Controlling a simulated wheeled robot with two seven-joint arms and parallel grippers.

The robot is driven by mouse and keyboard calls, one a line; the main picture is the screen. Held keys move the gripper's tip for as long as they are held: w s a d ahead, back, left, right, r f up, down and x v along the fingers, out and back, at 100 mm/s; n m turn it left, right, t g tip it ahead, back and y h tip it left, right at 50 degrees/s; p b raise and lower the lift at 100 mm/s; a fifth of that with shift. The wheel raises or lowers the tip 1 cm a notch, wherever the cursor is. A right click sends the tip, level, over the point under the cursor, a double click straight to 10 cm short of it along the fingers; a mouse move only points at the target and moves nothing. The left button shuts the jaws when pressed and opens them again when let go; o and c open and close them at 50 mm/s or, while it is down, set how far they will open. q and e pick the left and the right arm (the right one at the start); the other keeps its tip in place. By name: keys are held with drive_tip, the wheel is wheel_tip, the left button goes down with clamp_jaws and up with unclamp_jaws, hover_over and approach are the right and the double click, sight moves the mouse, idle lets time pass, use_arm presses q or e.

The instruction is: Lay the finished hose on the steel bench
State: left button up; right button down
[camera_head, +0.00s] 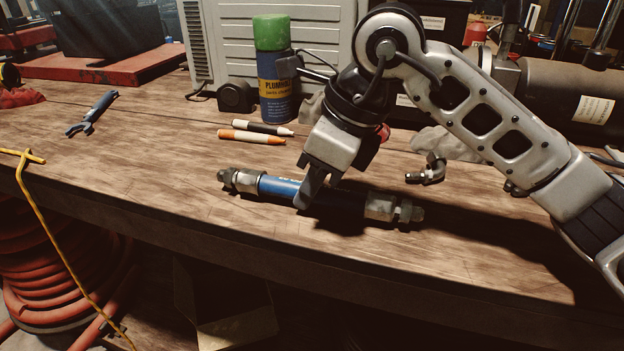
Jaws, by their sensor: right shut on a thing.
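The hose (276,187) is a short blue piece with a metal fitting at each end. It is at the front of the bench (170,165), whose top looks like brown wood rather than steel. The hose is level or nearly so, on or just above the top; I cannot tell whether it touches. My right gripper (309,194) comes down from above and is shut on the hose near its middle. The hose's right half is in dark shadow. My left gripper is not in view.
A green-capped spray can (273,75) and two crayon-like markers (252,137) are behind the hose. A blue wrench (92,113) lies at the left, an elbow fitting (427,171) at the right. The bench's front edge is close. Bare wood is free left of the hose.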

drive_tip(key=shift+f+b, duration=0.4)
drive_tip(key=c, duration=1.2)
unclamp_jaws()
drive_tip(key=shift+o, duration=0.2)
